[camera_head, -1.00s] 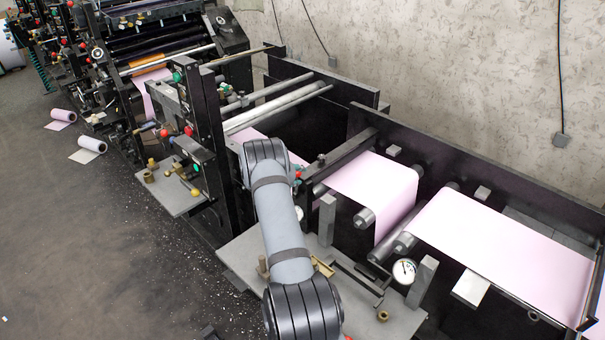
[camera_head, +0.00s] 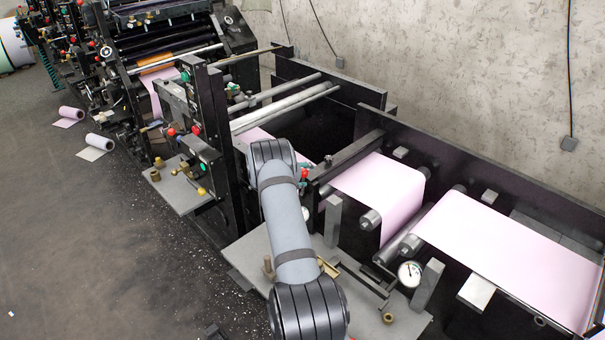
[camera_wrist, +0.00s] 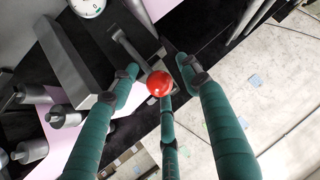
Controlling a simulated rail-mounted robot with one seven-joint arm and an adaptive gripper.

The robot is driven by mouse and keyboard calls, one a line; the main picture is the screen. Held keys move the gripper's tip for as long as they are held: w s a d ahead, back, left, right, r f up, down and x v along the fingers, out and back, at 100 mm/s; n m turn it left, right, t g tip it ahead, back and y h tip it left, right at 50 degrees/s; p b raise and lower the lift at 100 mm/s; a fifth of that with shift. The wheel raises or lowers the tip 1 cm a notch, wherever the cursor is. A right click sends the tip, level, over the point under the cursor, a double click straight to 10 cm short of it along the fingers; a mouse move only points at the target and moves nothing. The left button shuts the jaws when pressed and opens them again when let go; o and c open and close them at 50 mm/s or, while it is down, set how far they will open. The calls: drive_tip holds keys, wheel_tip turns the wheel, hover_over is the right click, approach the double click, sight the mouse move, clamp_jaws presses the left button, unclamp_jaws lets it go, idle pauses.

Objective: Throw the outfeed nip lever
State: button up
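A lever with a red ball knob (camera_wrist: 159,84) and a grey bar (camera_wrist: 135,52) shows in the wrist view; I take it for the outfeed nip lever. My gripper (camera_wrist: 162,72) has teal fingers spread around the knob, with gaps visible at the sides. I cannot tell whether the lower finger touches it. In the head view a red knob (camera_head: 304,173) shows just beside my arm's far end, at the near side of the press frame. My gripper is mostly hidden there, with only a bit of teal showing by the knob.
A dial gauge (camera_head: 410,273) and upright grey posts (camera_head: 427,285) stand to the right of my arm. Pink web (camera_head: 378,188) runs over rollers behind. A grey shelf (camera_head: 255,252) lies beneath my arm. Open floor (camera_head: 70,250) lies to the left.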

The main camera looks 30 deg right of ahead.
drive_tip(key=shift+a, duration=0.25)
drive_tip(key=v, duration=1.1)
drive_tip(key=shift+s+a+r, duration=0.15)
drive_tip(key=shift+s+r, duration=0.05)
drive_tip(key=shift+r, duration=0.1)
drive_tip(key=shift+f, duration=0.1)
drive_tip(key=x, duration=1.2)
drive_tip(key=shift+f, duration=0.1)
